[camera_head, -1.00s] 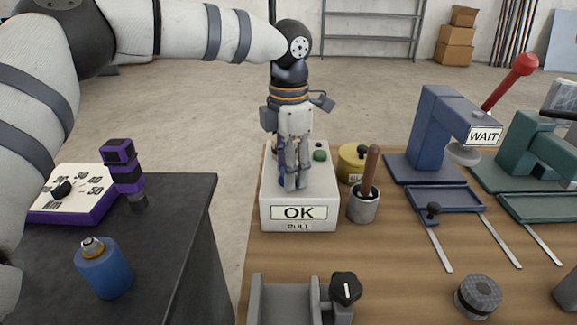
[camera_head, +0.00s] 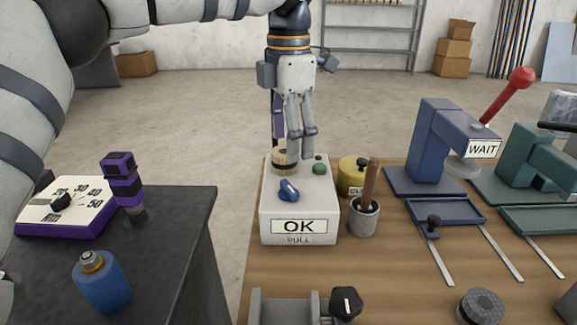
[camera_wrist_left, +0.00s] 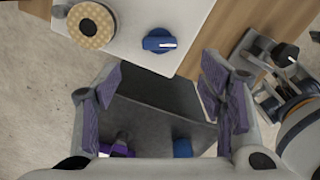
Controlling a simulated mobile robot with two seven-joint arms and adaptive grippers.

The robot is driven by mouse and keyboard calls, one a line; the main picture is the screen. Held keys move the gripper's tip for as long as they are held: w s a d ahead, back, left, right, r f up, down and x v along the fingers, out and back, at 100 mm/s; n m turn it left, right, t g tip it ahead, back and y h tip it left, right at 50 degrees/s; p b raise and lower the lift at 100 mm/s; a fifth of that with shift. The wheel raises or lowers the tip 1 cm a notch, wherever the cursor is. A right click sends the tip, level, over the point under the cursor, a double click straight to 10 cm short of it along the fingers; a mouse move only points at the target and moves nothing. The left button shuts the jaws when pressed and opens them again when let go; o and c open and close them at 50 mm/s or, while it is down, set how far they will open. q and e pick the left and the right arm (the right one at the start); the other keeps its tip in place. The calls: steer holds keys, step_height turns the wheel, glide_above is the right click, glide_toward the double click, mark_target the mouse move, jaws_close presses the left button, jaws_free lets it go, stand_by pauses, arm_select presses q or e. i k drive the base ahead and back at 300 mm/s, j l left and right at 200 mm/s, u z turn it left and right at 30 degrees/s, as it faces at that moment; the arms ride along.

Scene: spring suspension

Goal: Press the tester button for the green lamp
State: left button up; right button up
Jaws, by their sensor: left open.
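The tester is a white box (camera_head: 270,215) with an "OK" display (camera_head: 299,226) and "PULL" below it on its front. On its top are a blue knob (camera_head: 288,190), a tan round piece (camera_head: 284,163) and a small green round piece (camera_head: 319,168); I cannot tell whether the green piece is lamp or button. My left gripper (camera_head: 301,155) points down above the back of the box, fingers empty. In the left wrist view its fingers (camera_wrist_left: 160,88) are spread, with the blue knob (camera_wrist_left: 159,40) and tan piece (camera_wrist_left: 91,26) beyond them.
A cup with a wooden handle (camera_head: 364,216) and a yellow pot (camera_head: 352,170) stand close to the box's right. A blue press (camera_head: 436,150) stands further right. A grey fixture (camera_head: 290,306) lies in front. A dark cabinet (camera_head: 180,240) is left, across a gap.

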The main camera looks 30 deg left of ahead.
mark_target(320, 168)
steer(key=k+l, duration=0.65)
steer(key=k, duration=0.25)
steer(key=k+l, duration=0.35)
steer(key=k, duration=0.1)
